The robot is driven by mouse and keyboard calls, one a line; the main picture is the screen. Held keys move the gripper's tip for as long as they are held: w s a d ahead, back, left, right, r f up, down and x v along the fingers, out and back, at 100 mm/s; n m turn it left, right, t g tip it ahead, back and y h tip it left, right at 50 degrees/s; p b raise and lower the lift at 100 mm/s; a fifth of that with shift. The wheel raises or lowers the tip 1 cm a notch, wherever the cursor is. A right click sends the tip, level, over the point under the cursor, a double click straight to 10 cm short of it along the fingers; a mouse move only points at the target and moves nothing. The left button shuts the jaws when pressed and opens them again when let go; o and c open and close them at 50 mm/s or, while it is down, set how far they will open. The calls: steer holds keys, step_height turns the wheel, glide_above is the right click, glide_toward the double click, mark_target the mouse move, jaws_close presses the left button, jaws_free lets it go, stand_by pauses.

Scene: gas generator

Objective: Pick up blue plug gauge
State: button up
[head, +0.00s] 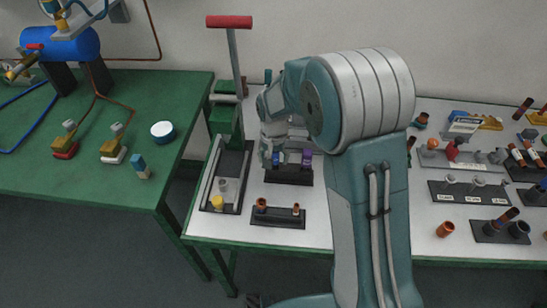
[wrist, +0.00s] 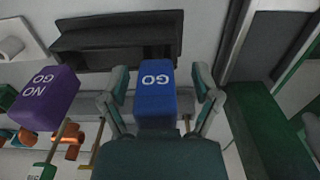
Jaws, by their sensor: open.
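The blue plug gauge (wrist: 156,92), a block marked GO, is in the middle of the wrist view. It also shows in the head view (head: 279,158), partly hidden by my gripper. My gripper (wrist: 161,80) is open, with one finger on each side of the blue block. A gap shows at the right finger; I cannot tell whether the left one touches. The purple plug gauge (wrist: 44,98), marked NO GO, is left of my left finger. In the head view the purple gauge (head: 306,158) stands right of the blue one, at the black holder (head: 289,178).
A black stand with a green press and red handle (head: 229,22) rises left of my gripper. A small dark rack (head: 278,217) with copper pieces is in front. A green table (head: 100,190) is at the left. Several fittings and racks crowd the white table's right side.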

steer(key=shift+d, duration=0.1)
steer(key=c, duration=1.1)
steer(key=shift+o, duration=0.2)
steer(key=r, duration=1)
steer(key=shift+s, duration=0.2)
steer(key=s+a+r, duration=0.1)
steer(key=s+a, duration=0.1)
steer(key=s, duration=0.4)
steer(key=s+a+r, duration=0.2)
steer(key=s, duration=0.5)
steer(key=shift+a, duration=0.35)
